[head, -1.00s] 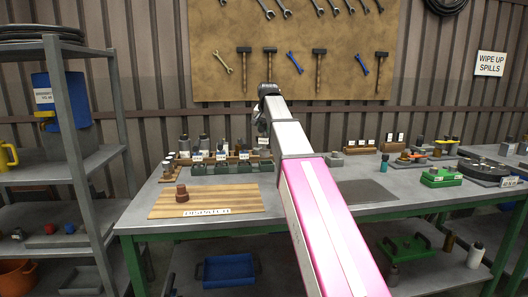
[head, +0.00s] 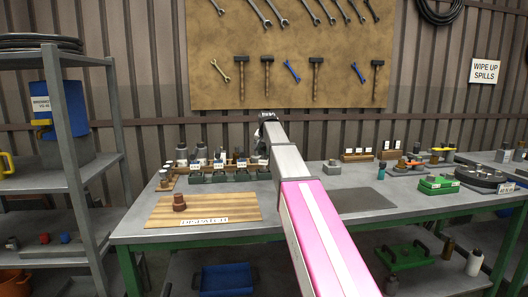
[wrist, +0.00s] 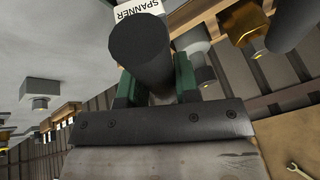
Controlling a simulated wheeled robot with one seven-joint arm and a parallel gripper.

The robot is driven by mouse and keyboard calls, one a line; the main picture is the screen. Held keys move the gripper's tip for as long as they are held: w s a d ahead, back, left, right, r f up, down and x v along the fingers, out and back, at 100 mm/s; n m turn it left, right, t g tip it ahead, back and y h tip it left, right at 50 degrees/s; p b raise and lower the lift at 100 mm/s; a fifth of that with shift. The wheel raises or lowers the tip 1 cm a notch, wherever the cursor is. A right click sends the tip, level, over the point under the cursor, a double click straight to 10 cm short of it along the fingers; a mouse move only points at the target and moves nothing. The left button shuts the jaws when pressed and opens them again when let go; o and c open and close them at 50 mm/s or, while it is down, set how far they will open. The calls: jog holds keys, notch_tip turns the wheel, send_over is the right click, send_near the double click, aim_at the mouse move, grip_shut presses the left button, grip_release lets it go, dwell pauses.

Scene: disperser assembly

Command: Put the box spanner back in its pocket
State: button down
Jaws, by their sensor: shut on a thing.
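In the wrist view, a dark grey cylinder (wrist: 140,52), which I take to be the box spanner, sits between the green-sided jaws of my gripper (wrist: 152,88). My gripper is shut on it. A white label reading SPANNER (wrist: 138,8) shows just beyond its end; the pocket opening cannot be made out. In the head view, my arm reaches over the back of the bench, and its links hide the gripper and the spanner. A row of green holders (head: 227,175) with white cards stands just left of my arm.
A wooden dispatch board (head: 235,206) with a reddish-brown part (head: 179,202) lies at the bench's front left. Bottles (head: 182,155) stand behind the holders. A grey mat (head: 362,199) and a green box (head: 437,185) are to the right. In the wrist view, a brass-coloured hex part (wrist: 243,20) is close by.

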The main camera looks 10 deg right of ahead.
jog(key=shift+f, duration=0.3)
jog(key=c, duration=0.8)
grip_release()
jog(key=shift+c, duration=0.2)
jog(key=shift+r, duration=0.1)
jog(key=v, duration=1.2)
